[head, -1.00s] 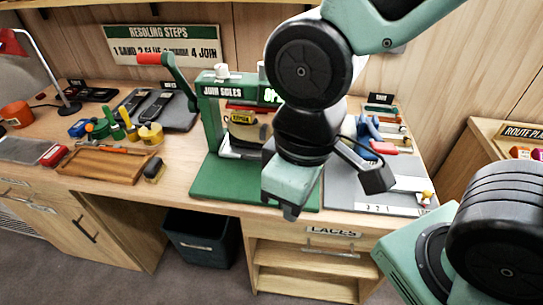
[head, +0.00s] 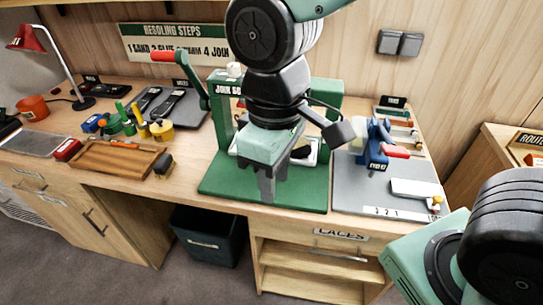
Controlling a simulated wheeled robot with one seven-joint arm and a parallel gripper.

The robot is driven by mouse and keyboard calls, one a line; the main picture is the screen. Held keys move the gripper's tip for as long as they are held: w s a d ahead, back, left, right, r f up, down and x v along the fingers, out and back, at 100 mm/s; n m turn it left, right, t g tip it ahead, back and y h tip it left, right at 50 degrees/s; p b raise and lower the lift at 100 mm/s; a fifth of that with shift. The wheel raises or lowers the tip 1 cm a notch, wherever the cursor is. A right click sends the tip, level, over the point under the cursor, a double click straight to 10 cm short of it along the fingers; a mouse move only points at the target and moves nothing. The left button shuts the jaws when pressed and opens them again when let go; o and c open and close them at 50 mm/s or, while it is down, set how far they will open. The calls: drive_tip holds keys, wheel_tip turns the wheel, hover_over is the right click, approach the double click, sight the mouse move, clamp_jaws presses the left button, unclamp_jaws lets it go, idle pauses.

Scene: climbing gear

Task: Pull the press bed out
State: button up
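The green press (head: 218,123) stands on its green base plate (head: 222,187) on the bench, with a sign reading "JOIN" and a lever with a red grip (head: 163,56) at its left. The press bed (head: 322,150), a pale tray, shows between the uprights, with a dark object on it right of my gripper. My gripper (head: 267,200) points down in front of the press, over the front of the base plate. Its fingers look close together, but their gap is unclear. It hides the middle of the bed and any handle there.
A blue clamp-like tool (head: 376,145) and a white block (head: 415,190) are on the grey mat (head: 350,190) at right. A wooden tray (head: 92,160) lies at left. The bench's front edge runs just before the base plate.

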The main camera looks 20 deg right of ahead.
drive_tip(key=w+d+f+n+h, duration=0.1)
drive_tip(key=w+f+h, duration=0.15)
drive_tip(key=w, duration=0.95)
drive_tip(key=w+d+f+n+h, duration=0.1)
drive_tip(key=w+h, duration=0.2)
drive_tip(key=w, duration=0.8)
drive_tip(key=p+x, duration=0.3)
drive_tip(key=x, duration=1.3)
drive_tip(key=shift+a+f, duration=0.15)
drive_tip(key=shift+f, duration=0.05)
clamp_jaws()
